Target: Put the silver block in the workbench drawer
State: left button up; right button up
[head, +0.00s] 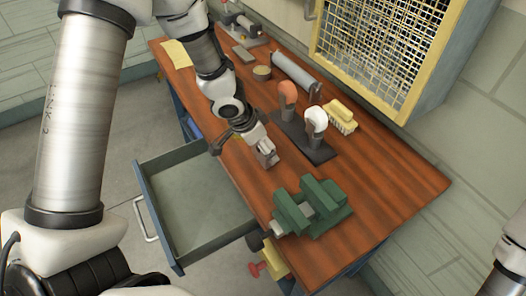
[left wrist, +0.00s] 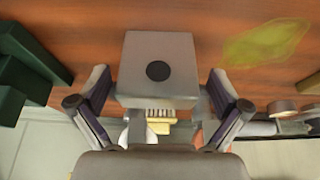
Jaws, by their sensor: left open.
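The silver block (head: 266,153) is at the tip of my left gripper (head: 252,140) over the workbench top in the head view. In the left wrist view the block (left wrist: 158,65) is a grey box with a black round spot, between the two spread fingers of the left gripper (left wrist: 162,92). The fingers look open, with a narrow gap on each side; contact is hard to tell. The workbench drawer (head: 201,181) is pulled out at the bench's front and looks empty. My right gripper is out of view; only part of the right arm shows at the right edge.
A green vise (head: 311,207) stands on the near end of the workbench (head: 395,190). A dark stand (head: 300,138) with an orange-topped and a white-topped tool, a yellow brush (head: 341,115) and a grey cylinder (head: 296,76) are behind the gripper. A yellow mesh cabinet (head: 385,45) hangs above.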

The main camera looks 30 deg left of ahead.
pick_arm(q)
jog(key=x, duration=0.2)
jog(key=shift+w+d+f, duration=0.15)
jog(key=shift+d+f, duration=0.05)
jog(key=shift+w+d+f, duration=0.1)
jog(key=shift+w+d, duration=0.05)
jog(key=shift+w, duration=0.05)
jog(key=shift+s, duration=0.15)
jog(key=shift+c, duration=0.4)
jog(key=shift+s+a+r, duration=0.15)
jog(key=shift+a+r, duration=0.05)
jog(key=c, duration=1.5)
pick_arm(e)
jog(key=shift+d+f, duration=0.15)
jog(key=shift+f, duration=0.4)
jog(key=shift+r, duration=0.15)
